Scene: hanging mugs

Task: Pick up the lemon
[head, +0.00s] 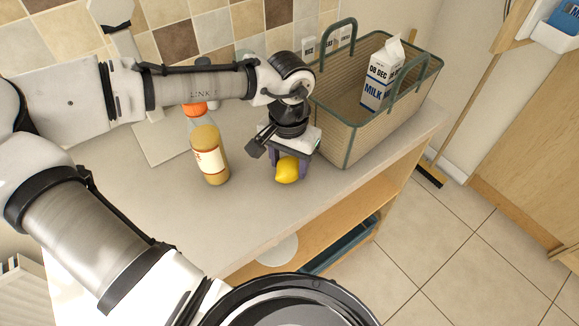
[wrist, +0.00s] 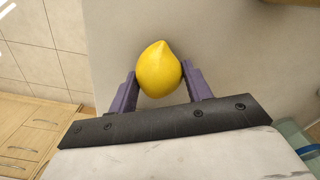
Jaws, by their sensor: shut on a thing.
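The yellow lemon (head: 287,170) is at the counter, to the right of the bottle, in the head view. In the wrist view the lemon (wrist: 158,69) sits between the two purple fingers, which touch it on its left and right sides. My gripper (head: 288,163) points down and is shut on the lemon; it also shows in the wrist view (wrist: 160,82). I cannot tell whether the lemon rests on the counter or is slightly above it.
A woven basket (head: 345,123) with a milk carton (head: 382,73) stands to the right. The counter's front edge is near, with an open wooden shelf (head: 300,238) below. The counter (head: 235,215) is clear in front of the bottle.

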